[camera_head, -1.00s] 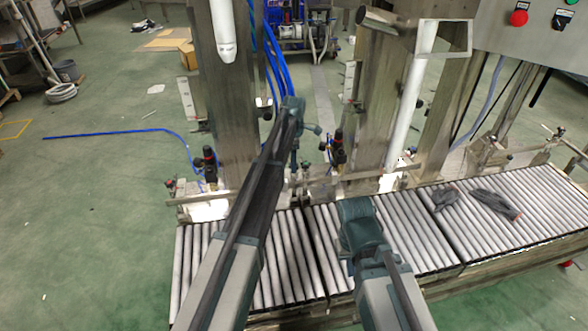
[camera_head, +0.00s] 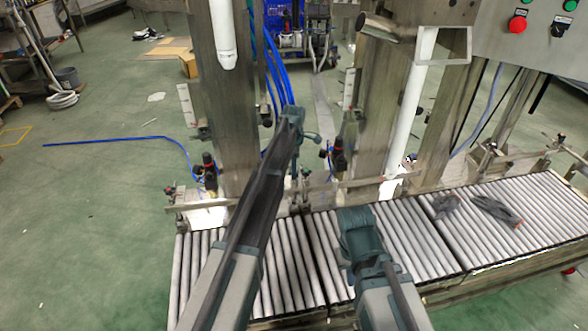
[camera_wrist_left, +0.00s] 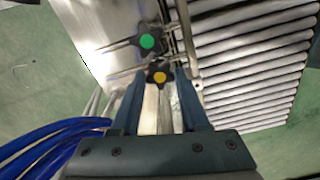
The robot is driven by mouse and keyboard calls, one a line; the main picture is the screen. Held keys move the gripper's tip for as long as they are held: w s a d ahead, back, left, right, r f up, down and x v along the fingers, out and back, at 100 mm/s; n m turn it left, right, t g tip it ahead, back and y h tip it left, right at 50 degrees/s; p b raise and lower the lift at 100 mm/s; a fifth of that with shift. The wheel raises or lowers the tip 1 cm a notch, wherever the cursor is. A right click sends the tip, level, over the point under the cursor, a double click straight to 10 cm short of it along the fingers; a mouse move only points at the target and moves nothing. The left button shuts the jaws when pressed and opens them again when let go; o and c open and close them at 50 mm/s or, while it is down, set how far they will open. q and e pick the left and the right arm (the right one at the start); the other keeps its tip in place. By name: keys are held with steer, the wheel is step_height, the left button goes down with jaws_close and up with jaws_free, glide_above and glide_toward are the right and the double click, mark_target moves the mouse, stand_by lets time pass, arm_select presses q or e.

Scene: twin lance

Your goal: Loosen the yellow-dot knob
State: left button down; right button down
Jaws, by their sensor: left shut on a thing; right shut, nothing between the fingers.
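The yellow-dot knob (camera_wrist_left: 157,76) is a dark lobed knob with a yellow-orange cap, seen in the left wrist view. My left gripper (camera_wrist_left: 160,82) has one finger on each side of it and is shut on it. A similar knob with a green dot (camera_wrist_left: 147,41) is just above it in that view. In the head view my left wrist (camera_head: 291,116) reaches up to the metal posts, and I cannot make out the yellow-dot knob there. My right gripper (camera_head: 354,222) is shut and empty over the rollers; its fingertips are not clearly shown.
A roller conveyor (camera_head: 415,236) runs below both arms, with dark gloves (camera_head: 496,210) on its right part. Metal posts (camera_head: 232,110) and a thin rail stand behind it. Blue hoses (camera_wrist_left: 50,148) lie left of my left gripper. The green floor at left is mostly clear.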

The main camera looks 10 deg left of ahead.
arm_select(q)
steer(key=shift+n, duration=0.3)
steer(key=n, duration=0.5)
steer(key=shift+n, duration=0.4)
steer(key=n, duration=0.5)
steer(key=shift+n, duration=0.4)
steer(key=shift+c, duration=2)
jaws_free()
